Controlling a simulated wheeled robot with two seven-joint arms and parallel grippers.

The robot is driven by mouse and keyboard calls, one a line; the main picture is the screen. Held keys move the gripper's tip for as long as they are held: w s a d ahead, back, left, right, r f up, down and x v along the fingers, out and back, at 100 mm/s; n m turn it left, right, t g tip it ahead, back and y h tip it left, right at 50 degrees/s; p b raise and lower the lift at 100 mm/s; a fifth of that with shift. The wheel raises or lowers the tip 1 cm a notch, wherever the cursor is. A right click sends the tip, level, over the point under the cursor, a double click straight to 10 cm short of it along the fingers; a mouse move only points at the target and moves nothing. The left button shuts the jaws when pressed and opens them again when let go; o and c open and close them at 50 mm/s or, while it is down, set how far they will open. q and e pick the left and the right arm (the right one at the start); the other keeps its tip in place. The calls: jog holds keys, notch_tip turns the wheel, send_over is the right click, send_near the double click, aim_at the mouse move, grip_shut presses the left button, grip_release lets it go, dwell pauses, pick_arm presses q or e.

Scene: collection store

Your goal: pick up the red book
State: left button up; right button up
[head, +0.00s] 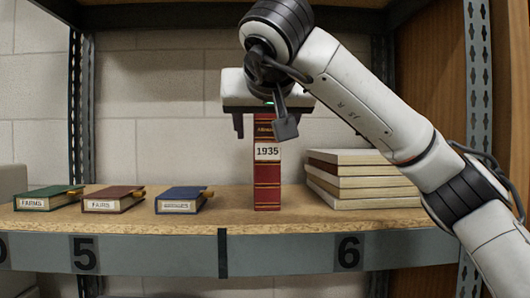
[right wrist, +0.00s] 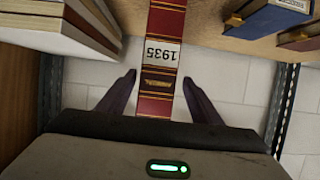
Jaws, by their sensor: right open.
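The red book (head: 267,184) stands upright on the shelf, with gold bands and a white label reading 1935 on its spine. In the right wrist view the book (right wrist: 163,71) appears upside down, its top end near the gripper body. My right gripper (head: 262,130) is at the top of the book, partly hiding it. In the right wrist view the open gripper (right wrist: 160,80) has one finger on each side of the book, with a visible gap at each. My left gripper is not in view.
A stack of pale books (head: 362,178) lies right of the red book. Left of it lie a blue book (head: 182,193), a brown book (head: 118,193) and a green book (head: 50,192). The wooden shelf (head: 229,208) is clear between the blue and red books.

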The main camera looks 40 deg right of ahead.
jog(key=x, duration=0.5)
jog(key=shift+w+d+p, duration=0.1)
jog(key=shift+d+p, duration=0.2)
jog(key=shift+d, duration=0.05)
grip_shut()
jog(key=shift+r, duration=0.25)
